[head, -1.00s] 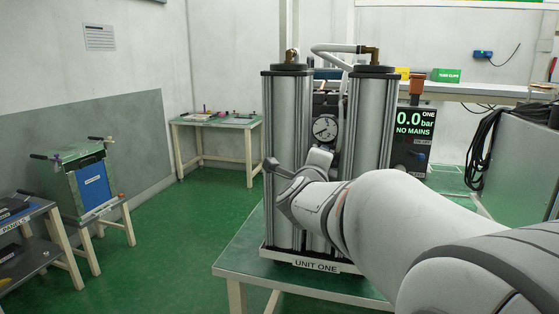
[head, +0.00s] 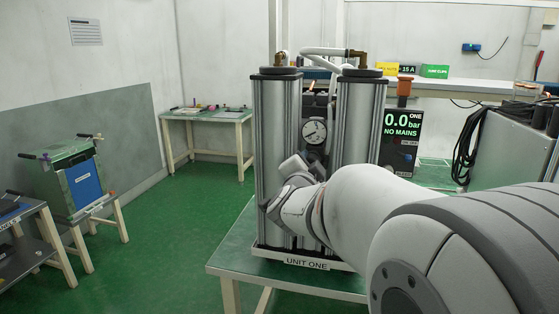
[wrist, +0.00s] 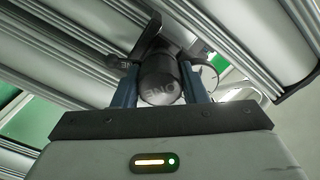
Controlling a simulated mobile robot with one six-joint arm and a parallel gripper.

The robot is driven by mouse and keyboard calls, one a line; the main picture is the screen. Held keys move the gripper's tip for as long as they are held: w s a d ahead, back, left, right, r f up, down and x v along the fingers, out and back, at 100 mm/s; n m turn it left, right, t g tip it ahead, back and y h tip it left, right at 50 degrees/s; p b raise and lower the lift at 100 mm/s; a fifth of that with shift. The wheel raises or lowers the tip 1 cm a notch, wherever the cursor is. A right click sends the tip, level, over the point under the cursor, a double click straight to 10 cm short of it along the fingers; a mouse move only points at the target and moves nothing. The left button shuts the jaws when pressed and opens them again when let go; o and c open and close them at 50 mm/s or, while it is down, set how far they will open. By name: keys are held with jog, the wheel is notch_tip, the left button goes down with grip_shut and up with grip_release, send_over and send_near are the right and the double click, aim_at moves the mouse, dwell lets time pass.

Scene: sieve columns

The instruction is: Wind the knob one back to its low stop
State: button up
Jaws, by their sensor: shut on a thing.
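Knob one (wrist: 160,84) is a dark round knob marked ONE, shown upside down in the wrist view. My gripper (wrist: 160,92) is shut on it, with one finger on each side. The knob sits on a fitting between the silver columns. In the head view my wrist and arm hide the knob and the fingertips, so its turn against a stop cannot be read. Unit one (head: 306,264) stands on a green bench, with two upright ribbed columns and a round gauge (head: 314,131) between them.
A display (head: 402,123) right of the columns reads 0.0 bar, NO MAINS. The columns (head: 275,160) stand close around my wrist. Green floor is open to the left, before a small table (head: 207,115) and a blue-fronted case (head: 86,183).

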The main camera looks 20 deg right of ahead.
jog(key=n+p, duration=0.2)
jog(key=n, duration=0.4)
jog(key=shift+f+p, duration=0.1)
jog(key=shift+p, duration=0.2)
dwell(0.4)
jog(key=o, duration=1)
jog(key=shift+c, duration=0.2)
jog(key=shift+s, duration=0.1)
jog(key=v, duration=0.7)
jog(key=shift+s+a, duration=0.25)
